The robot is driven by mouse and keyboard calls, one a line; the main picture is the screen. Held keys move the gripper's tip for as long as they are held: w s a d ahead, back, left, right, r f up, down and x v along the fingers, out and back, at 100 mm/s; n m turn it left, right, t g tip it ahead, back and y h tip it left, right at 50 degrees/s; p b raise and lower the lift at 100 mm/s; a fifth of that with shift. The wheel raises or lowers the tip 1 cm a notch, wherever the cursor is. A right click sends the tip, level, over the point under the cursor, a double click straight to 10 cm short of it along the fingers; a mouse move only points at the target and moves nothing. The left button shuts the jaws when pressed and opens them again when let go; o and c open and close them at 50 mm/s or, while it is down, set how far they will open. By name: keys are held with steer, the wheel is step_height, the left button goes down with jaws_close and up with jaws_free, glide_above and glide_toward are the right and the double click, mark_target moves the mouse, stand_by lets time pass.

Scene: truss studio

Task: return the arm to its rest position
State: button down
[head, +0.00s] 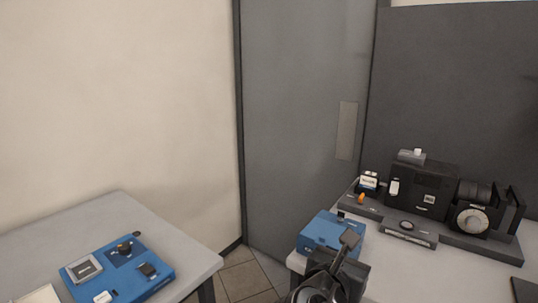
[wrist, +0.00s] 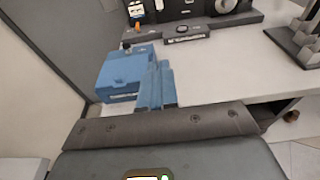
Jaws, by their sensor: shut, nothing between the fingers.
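My gripper (head: 349,239) is at the lower middle of the head view, in front of the left corner of the right-hand table. Its fingers are together and hold nothing. In the wrist view the closed fingers (wrist: 157,75) point up the picture, just right of a blue box. My dark wrist housing fills the bottom of that view. In the head view my gripper overlaps the lower right of the same box, and I cannot tell the gap between them.
The blue box (head: 327,230) stands at the corner of the right-hand table (head: 455,265). A black camera-like device (head: 422,190) on a dark base (head: 480,240) stands behind. A blue panel (head: 120,270) lies on the left table (head: 85,225). Tiled floor (head: 240,275) separates the tables.

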steer(key=s+d+f+m+y, duration=0.4)
steer(key=s+f, duration=0.6)
steer(key=f, duration=0.2)
steer(key=s+d+f+m+y, duration=0.1)
steer(key=s+f+m+y, duration=0.35)
steer(key=s, duration=0.75)
steer(key=s+r+m+t, duration=0.1)
steer(key=s+r+m, duration=0.5)
steer(key=s+m, duration=0.4)
steer(key=s+r+m+t, duration=0.1)
steer(key=s+r+m, duration=0.5)
steer(key=s+m, duration=0.4)
steer(key=s, duration=0.3)
steer(key=shift+s+d+y, duration=0.35)
steer(key=shift+s, duration=0.05)
steer(key=c, duration=1.8)
jaws_free()
steer(key=shift+c, duration=0.2)
